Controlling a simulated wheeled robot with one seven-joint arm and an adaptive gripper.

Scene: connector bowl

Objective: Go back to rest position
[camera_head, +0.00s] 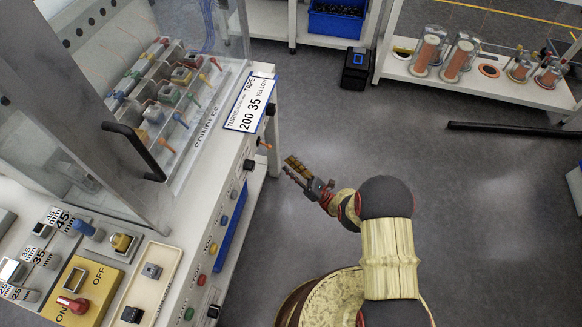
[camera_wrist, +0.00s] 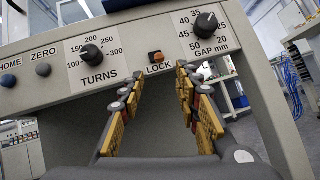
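My gripper (camera_head: 298,168) hangs in free air to the right of the white machine's front panel. In the wrist view its two yellow-padded fingers (camera_wrist: 160,80) stand apart with nothing between them. Beyond the fingertips is the panel (camera_wrist: 140,40), with the orange LOCK switch (camera_wrist: 156,57) seen above the gap. The TURNS knob (camera_wrist: 92,54) is to the left and the GAP knob (camera_wrist: 206,22) to the upper right. The fingers appear clear of the panel.
The machine (camera_head: 215,190) with a clear cover (camera_head: 190,110) and a control top fills the left. A white shelf with spools (camera_head: 460,55) stands at the upper right. A black box (camera_head: 356,70) and a dark bar (camera_head: 510,127) are on the floor. Grey floor (camera_head: 480,220) is open to the right.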

